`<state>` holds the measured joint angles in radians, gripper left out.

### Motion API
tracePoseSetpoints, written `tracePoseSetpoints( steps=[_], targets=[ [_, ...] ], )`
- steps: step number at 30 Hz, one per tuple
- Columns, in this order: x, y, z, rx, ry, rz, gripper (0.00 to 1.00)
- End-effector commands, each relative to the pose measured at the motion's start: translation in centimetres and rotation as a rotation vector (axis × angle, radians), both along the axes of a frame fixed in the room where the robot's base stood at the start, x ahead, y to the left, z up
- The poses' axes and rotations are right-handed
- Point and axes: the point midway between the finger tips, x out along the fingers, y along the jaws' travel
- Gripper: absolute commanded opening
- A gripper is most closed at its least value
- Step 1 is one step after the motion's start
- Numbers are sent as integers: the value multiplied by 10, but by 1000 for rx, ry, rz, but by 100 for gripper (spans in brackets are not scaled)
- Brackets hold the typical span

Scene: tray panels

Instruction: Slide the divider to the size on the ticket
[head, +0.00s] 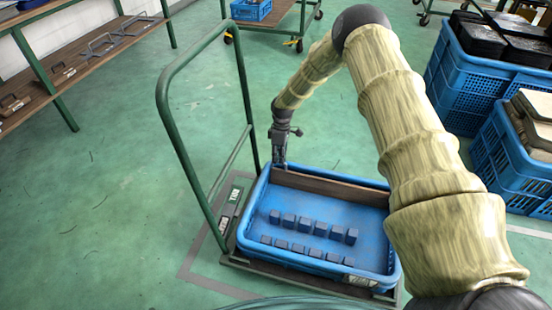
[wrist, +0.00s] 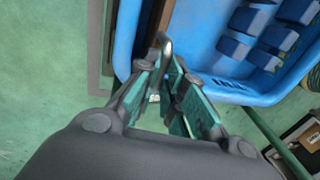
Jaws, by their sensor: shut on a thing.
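A blue tray (head: 391,262) holds a brown divider (head: 330,187) that stands across its far end, close to the far wall. The divider's brown edge also shows in the wrist view (wrist: 153,22). My gripper (head: 280,161) is at the tray's far left corner, at the divider's left end.
Two rows of dark blue blocks (head: 313,226) fill the tray's near half; bare floor lies between them and the divider. A green cart rail (head: 177,134) rises left of the tray. Blue crates (head: 466,85) stand at the right.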

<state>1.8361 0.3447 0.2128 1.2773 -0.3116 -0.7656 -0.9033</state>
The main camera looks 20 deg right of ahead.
Motion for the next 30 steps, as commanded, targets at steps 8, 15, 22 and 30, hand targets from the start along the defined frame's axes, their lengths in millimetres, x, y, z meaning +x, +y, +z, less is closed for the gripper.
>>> tracePoseSetpoints(
  steps=[8, 15, 22, 30],
  targets=[
    [1, 0, 0, -2, -2, 2, 32],
    [1, 0, 1, -1, -2, 2, 32],
    [6, -3, 25, -1, -4, 2, 32],
    [13, -9, 73, -1, -4, 2, 32]
  ],
)
